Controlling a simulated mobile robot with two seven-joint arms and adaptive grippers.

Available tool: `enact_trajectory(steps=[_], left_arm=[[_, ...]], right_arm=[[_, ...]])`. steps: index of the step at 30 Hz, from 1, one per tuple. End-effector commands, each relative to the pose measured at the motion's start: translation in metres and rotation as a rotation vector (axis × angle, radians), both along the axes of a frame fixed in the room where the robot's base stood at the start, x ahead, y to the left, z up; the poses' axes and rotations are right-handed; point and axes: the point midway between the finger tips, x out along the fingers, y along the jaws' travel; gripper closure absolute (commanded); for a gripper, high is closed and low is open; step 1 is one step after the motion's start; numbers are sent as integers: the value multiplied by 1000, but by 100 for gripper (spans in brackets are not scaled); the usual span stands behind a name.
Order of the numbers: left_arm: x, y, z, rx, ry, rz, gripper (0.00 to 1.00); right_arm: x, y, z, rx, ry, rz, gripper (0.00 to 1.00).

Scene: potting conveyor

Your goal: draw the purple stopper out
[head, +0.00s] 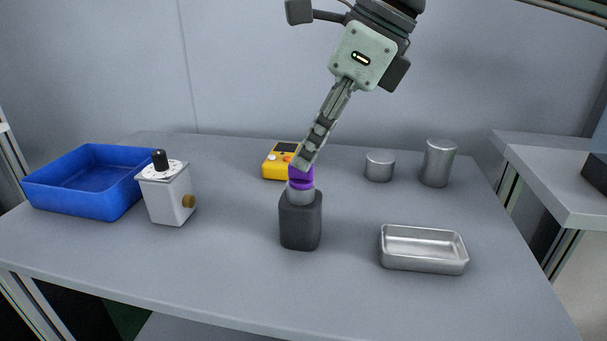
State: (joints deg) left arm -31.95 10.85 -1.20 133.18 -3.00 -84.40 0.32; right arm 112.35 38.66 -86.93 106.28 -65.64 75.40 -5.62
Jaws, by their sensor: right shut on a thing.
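The purple stopper (301,182) sits at the mouth of a dark grey bottle (300,222) with a lighter grey neck. The bottle stands upright near the middle of the table. My right gripper (304,164) reaches down at a slant from the upper right and is shut on the stopper's top. Its fingers hide part of the stopper's upper end. I cannot tell how deep the stopper sits in the neck. My left gripper is not in view.
A yellow meter (275,162) is just behind the bottle. A white box with a black knob (168,195) and a blue bin (85,180) stand left. A metal tray (424,266) lies front right; two metal cylinders (380,167) (438,163) stand behind. The table front (220,275) is clear.

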Motion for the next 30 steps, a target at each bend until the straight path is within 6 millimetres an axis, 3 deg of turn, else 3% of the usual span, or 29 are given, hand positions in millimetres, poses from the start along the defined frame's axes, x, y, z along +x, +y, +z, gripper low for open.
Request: enact_trajectory(steps=[11, 30], left_arm=[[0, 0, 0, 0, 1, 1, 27], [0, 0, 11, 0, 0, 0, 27]], right_arm=[[0, 0, 1, 0, 0, 0, 100], [0, 0, 23, 0, 0, -1, 100]])
